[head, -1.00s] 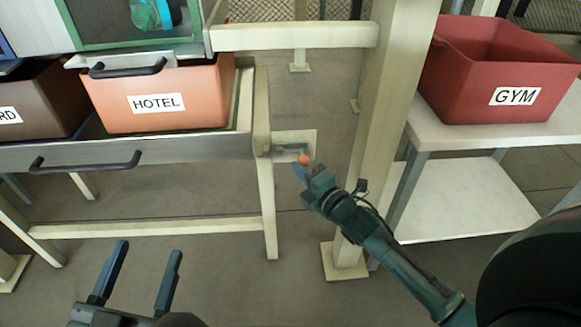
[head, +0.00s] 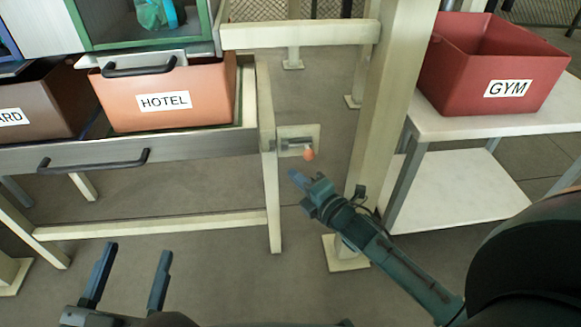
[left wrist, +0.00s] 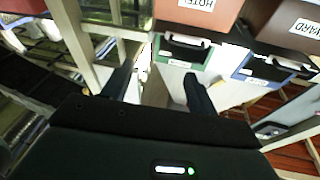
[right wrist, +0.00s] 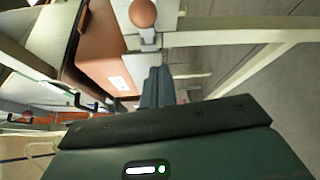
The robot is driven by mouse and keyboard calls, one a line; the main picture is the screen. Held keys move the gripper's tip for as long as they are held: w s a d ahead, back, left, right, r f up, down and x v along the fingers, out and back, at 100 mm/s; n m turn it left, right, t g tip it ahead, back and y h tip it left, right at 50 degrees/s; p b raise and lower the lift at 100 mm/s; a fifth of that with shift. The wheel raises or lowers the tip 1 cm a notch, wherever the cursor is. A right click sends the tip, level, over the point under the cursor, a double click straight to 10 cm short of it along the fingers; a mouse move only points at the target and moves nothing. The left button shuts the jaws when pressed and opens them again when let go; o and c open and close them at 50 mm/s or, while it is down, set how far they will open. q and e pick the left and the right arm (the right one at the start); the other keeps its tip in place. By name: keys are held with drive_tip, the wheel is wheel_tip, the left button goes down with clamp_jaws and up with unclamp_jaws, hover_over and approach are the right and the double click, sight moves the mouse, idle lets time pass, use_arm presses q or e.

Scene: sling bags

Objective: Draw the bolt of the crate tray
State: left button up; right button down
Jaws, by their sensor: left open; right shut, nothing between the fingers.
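The crate tray (head: 200,143) is a grey-fronted drawer with a black handle, holding the orange HOTEL crate (head: 200,82). At its right side, by the cream post, a bolt with an orange knob (head: 309,154) sits on a pale metal plate (head: 311,130). The knob also shows large in the right wrist view (right wrist: 142,13). My right gripper (head: 296,178) is shut and empty, just below the knob and apart from it. Its closed fingers show in the right wrist view (right wrist: 157,86). My left gripper (head: 130,275) is open and empty, low at the left, away from the tray.
A thick cream upright (head: 385,110) stands right of the bolt, close to my right arm. A red GYM crate (head: 480,75) rests on a white table (head: 460,127) at the right.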

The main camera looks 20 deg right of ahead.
use_arm(q)
drive_tip(key=shift+a+f+y+p, duration=0.15)
drive_tip(key=shift+f+y+p, duration=0.15)
drive_tip(key=shift+f+p, duration=0.35)
use_arm(e)
drive_tip(key=v, duration=0.6)
drive_tip(key=shift+s+d, duration=0.15)
drive_tip(key=shift+s, duration=0.2)
use_arm(q)
drive_tip(key=shift+s+r, duration=0.15)
drive_tip(key=shift+r, duration=0.1)
